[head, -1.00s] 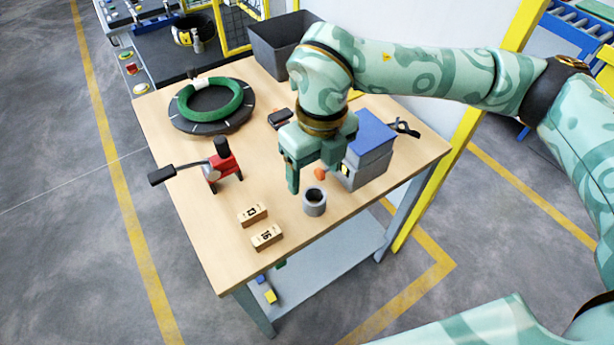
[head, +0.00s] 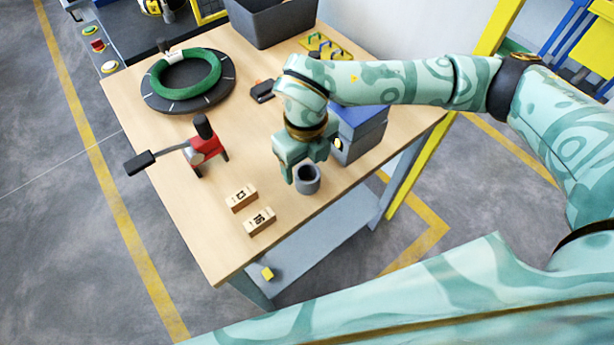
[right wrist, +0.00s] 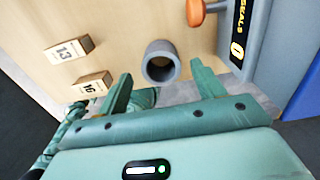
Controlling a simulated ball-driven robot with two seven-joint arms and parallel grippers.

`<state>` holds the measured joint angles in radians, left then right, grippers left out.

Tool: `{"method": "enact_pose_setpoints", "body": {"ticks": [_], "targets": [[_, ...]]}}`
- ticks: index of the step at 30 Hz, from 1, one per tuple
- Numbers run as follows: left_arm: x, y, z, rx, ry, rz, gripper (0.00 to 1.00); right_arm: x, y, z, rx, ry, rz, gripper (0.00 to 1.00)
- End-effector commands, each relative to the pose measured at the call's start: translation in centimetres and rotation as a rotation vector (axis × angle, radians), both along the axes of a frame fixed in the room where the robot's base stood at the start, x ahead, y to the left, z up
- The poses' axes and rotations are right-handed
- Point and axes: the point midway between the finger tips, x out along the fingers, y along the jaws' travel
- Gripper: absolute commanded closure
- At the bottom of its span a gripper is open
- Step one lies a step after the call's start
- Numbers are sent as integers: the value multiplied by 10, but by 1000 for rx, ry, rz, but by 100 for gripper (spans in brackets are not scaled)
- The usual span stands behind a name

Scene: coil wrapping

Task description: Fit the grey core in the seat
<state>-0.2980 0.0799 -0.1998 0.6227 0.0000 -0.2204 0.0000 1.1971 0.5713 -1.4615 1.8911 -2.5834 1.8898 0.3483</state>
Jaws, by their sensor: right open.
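The grey core (head: 308,186) is a short hollow cylinder standing upright on the wooden table near its right front edge. In the right wrist view the core (right wrist: 176,63) shows its open top, ahead of the gap between my fingers. My right gripper (head: 304,164) is open, pointing down close by the core. The right wrist view shows both fingers (right wrist: 163,86) apart with nothing between the tips. I cannot tell how high the tips are above the table. I cannot tell which thing is the seat. My left gripper is not in view.
A green ring (head: 208,88) lies on a dark round plate (head: 150,98) at the back left. A red clamp tool (head: 210,150) with a lever stands left. Two numbered wooden blocks (head: 260,221) lie in front. A blue-and-grey box (head: 362,135) stands close right of the gripper. A dark bin (head: 270,25) is behind.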

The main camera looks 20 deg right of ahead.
Motion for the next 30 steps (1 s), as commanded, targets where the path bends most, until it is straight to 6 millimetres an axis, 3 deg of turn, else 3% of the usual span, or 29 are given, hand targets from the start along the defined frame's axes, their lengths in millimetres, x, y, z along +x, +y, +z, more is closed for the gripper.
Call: {"method": "enact_pose_setpoints", "body": {"ticks": [6,15,20,21,30], "targets": [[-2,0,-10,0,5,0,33,-3,-2,-37,0,4,0,32],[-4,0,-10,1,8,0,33,-3,-2,-42,0,1,1,32],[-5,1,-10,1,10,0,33,-3,-2,-42,0,1,1,76],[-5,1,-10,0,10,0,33,-3,-2,-42,0,1,1,80],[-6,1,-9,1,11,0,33,-3,-2,-40,0,0,1,80]]}}
